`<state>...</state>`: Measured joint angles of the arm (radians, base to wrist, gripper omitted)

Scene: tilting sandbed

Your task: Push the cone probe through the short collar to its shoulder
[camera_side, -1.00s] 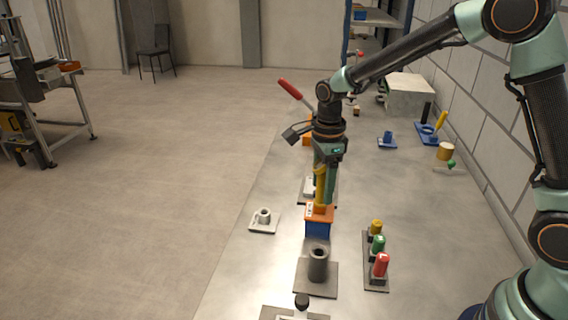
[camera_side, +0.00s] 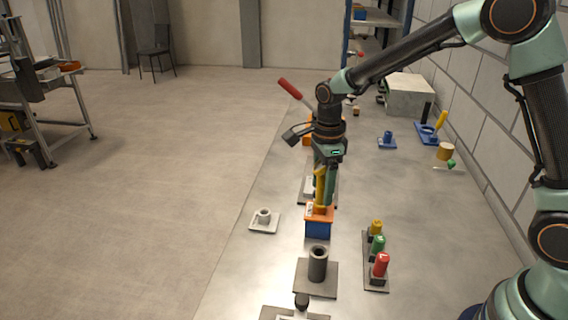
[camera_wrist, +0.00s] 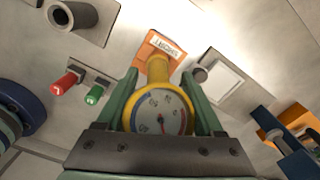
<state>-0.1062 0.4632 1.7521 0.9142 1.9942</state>
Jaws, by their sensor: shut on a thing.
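The cone probe is yellow with a round dial head (camera_wrist: 160,110) and a yellow stem (camera_side: 320,188). It stands upright in my gripper (camera_side: 322,170). In the wrist view the green fingers of my gripper (camera_wrist: 165,105) are shut on either side of the dial head. Below the stem is an orange collar (camera_side: 325,212) with a white label, on top of a blue block (camera_side: 318,229). The orange collar also shows in the wrist view (camera_wrist: 146,51). The stem's lower end meets the orange collar; its tip is hidden, so I cannot tell how deep it sits.
A dark grey tube on a plate (camera_side: 317,263) stands in front of the blue block. A small white collar on a plate (camera_side: 264,217) lies to the left. A rack with yellow, green and red pegs (camera_side: 378,245) is to the right.

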